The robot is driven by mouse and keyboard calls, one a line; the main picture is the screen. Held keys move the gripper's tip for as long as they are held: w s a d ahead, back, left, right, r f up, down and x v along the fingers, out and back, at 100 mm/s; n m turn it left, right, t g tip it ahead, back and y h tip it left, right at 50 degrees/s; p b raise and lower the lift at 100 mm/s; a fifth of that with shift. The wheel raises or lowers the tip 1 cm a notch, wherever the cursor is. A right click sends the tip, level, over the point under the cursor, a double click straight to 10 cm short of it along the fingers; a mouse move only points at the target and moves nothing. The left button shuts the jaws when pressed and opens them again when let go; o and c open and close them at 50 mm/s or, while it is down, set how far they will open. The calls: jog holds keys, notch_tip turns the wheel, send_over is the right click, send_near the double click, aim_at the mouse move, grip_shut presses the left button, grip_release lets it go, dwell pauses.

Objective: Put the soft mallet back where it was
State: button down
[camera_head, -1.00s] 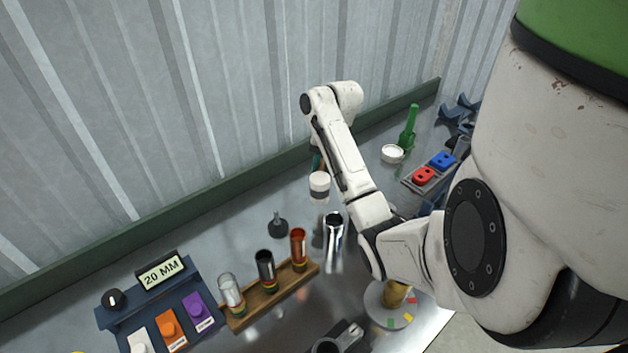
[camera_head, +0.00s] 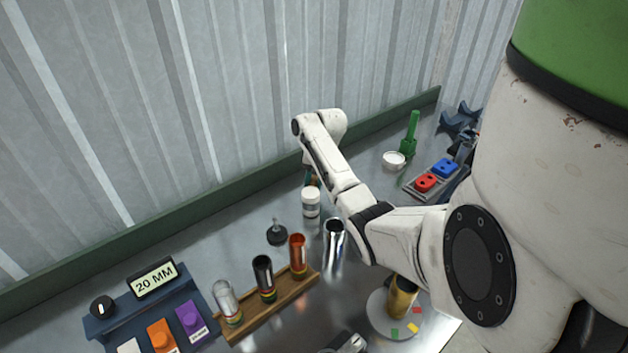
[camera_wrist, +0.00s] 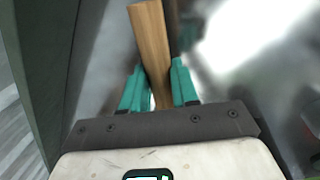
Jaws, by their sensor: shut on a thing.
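My gripper (camera_wrist: 155,85) has teal fingers closed on a brown wooden handle (camera_wrist: 151,40), which looks like the soft mallet's handle. In the head view my gripper (camera_head: 311,179) is mostly hidden behind my forearm, over the back part of the bench. A white cylinder with a greyish band (camera_head: 311,203) shows just below the fingers. It may be the mallet's head; whether it touches the bench is unclear.
On the metal bench, a wooden rack (camera_head: 268,308) holds several tubes. A chrome tube (camera_head: 333,243) and a small black item (camera_head: 277,233) stand nearby. A white round dish (camera_head: 393,160), green post (camera_head: 410,135) and red and blue blocks (camera_head: 436,174) are right. The wall rises behind.

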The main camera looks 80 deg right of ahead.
jog(key=shift+f, duration=0.15)
jog(key=c, duration=0.8)
grip_release()
jog(key=shift+f, duration=0.15)
jog(key=shift+c, duration=0.2)
jog(key=v, duration=1.2)
